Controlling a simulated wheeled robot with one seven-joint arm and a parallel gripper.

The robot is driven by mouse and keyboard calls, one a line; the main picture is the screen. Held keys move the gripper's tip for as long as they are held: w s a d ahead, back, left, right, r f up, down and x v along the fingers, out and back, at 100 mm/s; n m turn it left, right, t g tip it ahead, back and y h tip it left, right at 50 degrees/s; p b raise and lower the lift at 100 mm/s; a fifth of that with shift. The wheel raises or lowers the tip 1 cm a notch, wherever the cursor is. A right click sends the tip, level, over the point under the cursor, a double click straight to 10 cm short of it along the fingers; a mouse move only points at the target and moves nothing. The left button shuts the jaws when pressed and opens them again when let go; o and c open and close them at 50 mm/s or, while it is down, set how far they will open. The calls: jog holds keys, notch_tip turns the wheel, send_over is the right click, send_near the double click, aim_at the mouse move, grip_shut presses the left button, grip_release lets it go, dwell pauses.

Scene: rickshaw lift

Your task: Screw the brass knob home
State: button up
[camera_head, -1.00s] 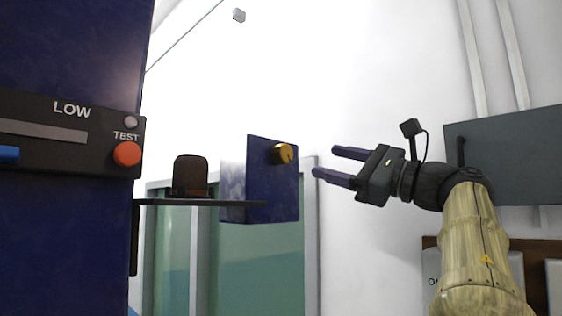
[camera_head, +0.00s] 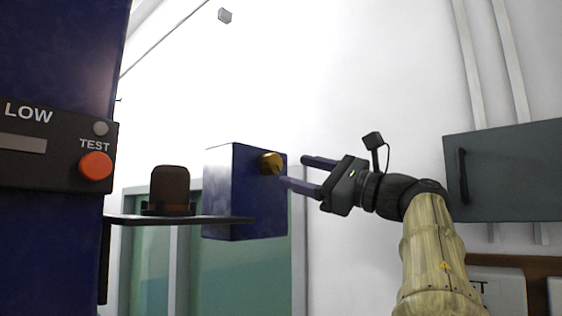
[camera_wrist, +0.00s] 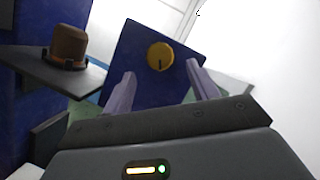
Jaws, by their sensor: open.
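The brass knob (camera_head: 271,162) sits on the face of a blue box (camera_head: 240,193) that stands at the right end of a dark shelf. It also shows in the wrist view (camera_wrist: 160,56), round with a dark mark on its lower face, above and between my fingertips. My gripper (camera_head: 291,171) is open and empty, just right of the knob, with its fingers pointing left at it. In the head view the nearer fingertip is close below the knob. I cannot tell whether it touches. In the wrist view the fingers (camera_wrist: 164,82) stand on either side below the knob.
A brown hat-shaped thing (camera_head: 169,187) stands on the dark shelf (camera_head: 190,220) left of the box. A large blue cabinet with an orange TEST button (camera_head: 95,166) is at the far left. A grey wall cabinet (camera_head: 510,170) is behind my arm at right. Space above the box is clear.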

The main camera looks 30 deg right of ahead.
aim_at(277, 165)
jog(key=p+x, duration=0.2)
jog(key=x, duration=0.2)
jog(key=shift+a+r, duration=0.1)
jog(key=shift+r, duration=0.1)
jog(key=shift+w+a+p, duration=0.3)
jog(key=shift+w+p, duration=0.05)
jog(key=shift+w, duration=0.15)
jog(key=c, duration=1)
